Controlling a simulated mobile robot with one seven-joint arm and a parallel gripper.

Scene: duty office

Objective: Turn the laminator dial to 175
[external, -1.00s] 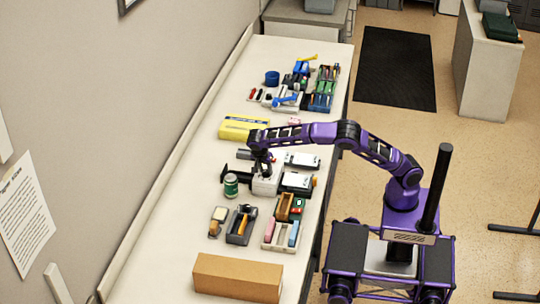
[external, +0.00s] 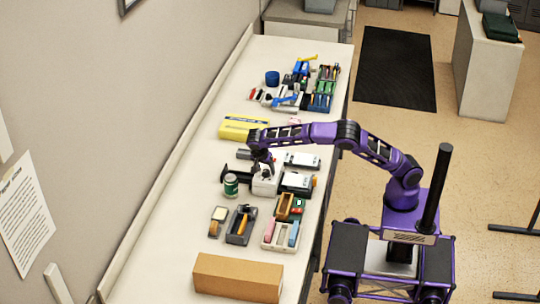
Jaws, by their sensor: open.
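My gripper (external: 263,171) points down over a small white boxy device (external: 266,187) near the middle of the long counter. Its jaws are open and close to the device's top; whether they touch it I cannot tell. This device may be the laminator, but it is too small to be sure. No dial or number can be read, and the gripper hides part of the device's top.
A green can (external: 231,185) stands just left of the device, and a black-and-white device (external: 298,183) is close on its right. A yellow box (external: 242,127) lies behind. Trays of tools and a brown box (external: 237,278) are nearer the front. The counter's left side (external: 170,215) is clear.

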